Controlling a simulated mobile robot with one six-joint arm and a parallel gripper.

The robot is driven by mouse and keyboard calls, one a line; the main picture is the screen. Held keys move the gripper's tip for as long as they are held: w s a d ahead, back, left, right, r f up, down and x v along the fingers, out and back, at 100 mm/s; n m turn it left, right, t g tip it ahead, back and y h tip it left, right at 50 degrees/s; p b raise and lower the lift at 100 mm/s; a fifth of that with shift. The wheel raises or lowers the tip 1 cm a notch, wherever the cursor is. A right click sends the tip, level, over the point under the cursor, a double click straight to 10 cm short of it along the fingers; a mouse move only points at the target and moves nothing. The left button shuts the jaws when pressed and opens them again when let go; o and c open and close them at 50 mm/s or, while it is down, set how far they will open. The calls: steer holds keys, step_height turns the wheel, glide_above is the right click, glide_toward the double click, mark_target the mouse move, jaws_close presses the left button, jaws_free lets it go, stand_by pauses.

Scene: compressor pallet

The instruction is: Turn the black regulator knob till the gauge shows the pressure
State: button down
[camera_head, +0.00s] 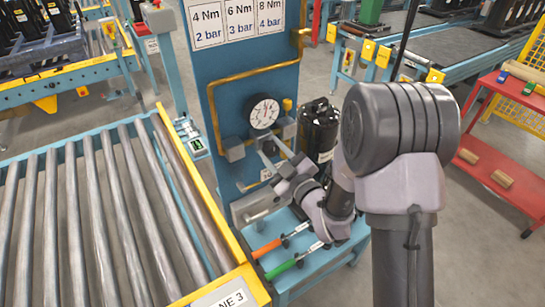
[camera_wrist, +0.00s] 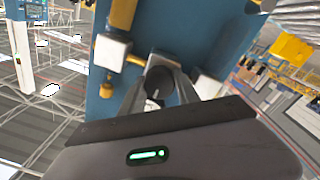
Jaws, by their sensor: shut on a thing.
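The round white gauge (camera_head: 264,112) is on the blue panel (camera_head: 225,75); its dark marks show, but the needle reading is too small to tell. A sign (camera_head: 238,20) above pairs 4 Nm with 2 bar, 6 Nm with 3 bar and 8 Nm with 4 bar.
A black cylindrical unit (camera_head: 319,130) stands right of the gauge, close to my arm. An orange-handled tool (camera_head: 268,247) and a green-handled tool (camera_head: 283,267) lie on the blue stand below. Brass pipe (camera_head: 213,120) runs along the panel. A roller conveyor (camera_head: 90,220) fills the left.

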stand_by(0.4)
steer(key=c, duration=0.9)
jaws_free()
steer(key=p+v, duration=1.1)
steer(key=v, duration=0.6)
steer(key=shift+s, duration=0.25)
